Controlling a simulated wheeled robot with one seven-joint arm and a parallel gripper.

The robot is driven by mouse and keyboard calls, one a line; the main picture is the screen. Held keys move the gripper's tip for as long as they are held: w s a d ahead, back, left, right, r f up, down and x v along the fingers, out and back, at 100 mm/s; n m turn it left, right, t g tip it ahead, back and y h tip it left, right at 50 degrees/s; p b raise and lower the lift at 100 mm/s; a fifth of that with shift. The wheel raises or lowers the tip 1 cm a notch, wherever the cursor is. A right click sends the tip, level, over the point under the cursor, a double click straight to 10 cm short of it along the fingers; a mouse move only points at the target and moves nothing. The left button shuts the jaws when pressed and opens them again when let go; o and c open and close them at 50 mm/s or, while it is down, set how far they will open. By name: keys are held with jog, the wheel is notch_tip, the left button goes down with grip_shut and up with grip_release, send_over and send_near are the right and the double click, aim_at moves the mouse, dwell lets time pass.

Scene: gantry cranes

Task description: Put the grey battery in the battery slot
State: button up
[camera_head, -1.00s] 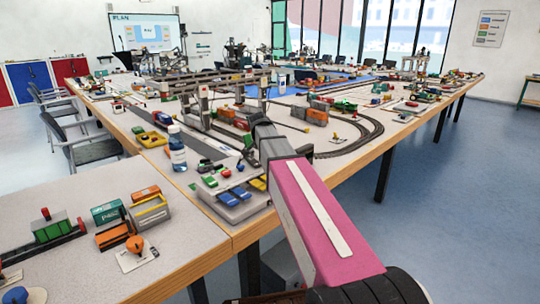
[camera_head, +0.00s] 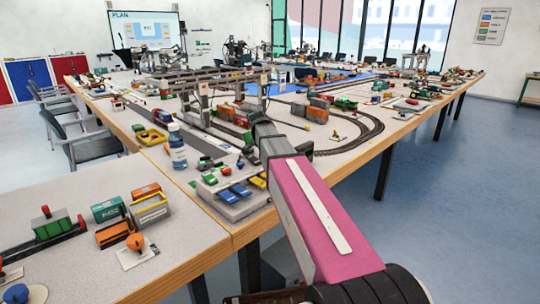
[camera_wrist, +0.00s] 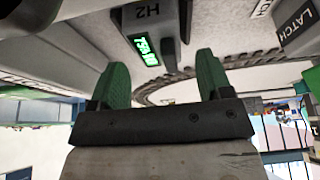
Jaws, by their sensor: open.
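My gripper (camera_wrist: 162,78) shows in the wrist view as two green fingers, apart, with nothing clearly held between them. A grey block marked H2 (camera_wrist: 155,18), with a lit green display (camera_wrist: 146,50), is just beyond the fingers. A dark grey part marked LATCH (camera_wrist: 297,30) is at the upper right. I cannot pick out the grey battery or the battery slot with certainty in either view. In the head view my arm reaches over the table, and the gripper itself cannot be made out.
A grey panel (camera_head: 232,212) with blue, green and yellow parts stands at the table corner, left of my arm. A bottle (camera_head: 176,150) stands behind it. Curved track (camera_head: 360,140) and gantry frames lie beyond. Floor is clear at right.

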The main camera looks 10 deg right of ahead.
jog(key=v, duration=1.2)
jog(key=shift+r, duration=0.35)
